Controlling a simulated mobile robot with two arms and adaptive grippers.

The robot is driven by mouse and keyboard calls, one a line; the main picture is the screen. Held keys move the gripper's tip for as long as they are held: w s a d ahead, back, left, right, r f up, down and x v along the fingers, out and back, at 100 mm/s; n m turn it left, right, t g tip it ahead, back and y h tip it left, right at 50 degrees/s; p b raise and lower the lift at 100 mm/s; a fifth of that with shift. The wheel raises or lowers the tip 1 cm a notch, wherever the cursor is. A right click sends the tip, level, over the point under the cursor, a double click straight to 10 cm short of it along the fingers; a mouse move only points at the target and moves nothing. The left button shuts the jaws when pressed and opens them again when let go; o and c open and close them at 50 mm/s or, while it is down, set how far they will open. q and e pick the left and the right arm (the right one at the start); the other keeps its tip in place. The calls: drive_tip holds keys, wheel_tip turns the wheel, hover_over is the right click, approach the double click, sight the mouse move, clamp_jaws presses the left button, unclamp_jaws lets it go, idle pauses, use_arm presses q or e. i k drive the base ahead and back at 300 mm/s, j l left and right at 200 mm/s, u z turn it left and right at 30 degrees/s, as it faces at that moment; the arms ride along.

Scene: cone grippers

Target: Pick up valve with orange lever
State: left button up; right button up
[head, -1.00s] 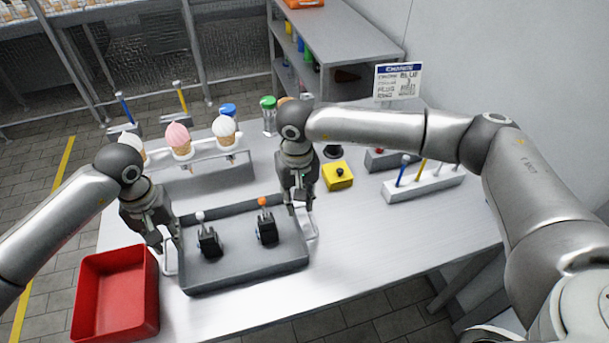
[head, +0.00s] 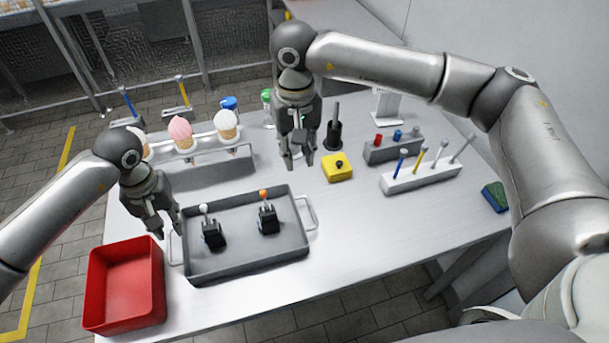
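The valve with the orange lever (head: 267,219) stands upright in the right half of the grey tray (head: 245,272). A similar valve with a white lever (head: 212,234) stands to its left in the same tray. My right gripper (head: 299,163) hangs in the air above and behind the tray's back right corner, apart from the valves and seemingly empty; its fingers look slightly parted. My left gripper (head: 168,229) hangs by the tray's left handle, with its fingers apart and nothing visible between them.
A red bin (head: 125,288) stands left of the tray. Behind is a rack with ice cream cones (head: 182,135). To the right are a yellow button box (head: 338,168), a rack of coloured sticks (head: 425,176) and a sponge (head: 494,196). The front right tabletop is clear.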

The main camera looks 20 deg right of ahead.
sight(268, 219)
drive_tip(key=k, duration=1.5)
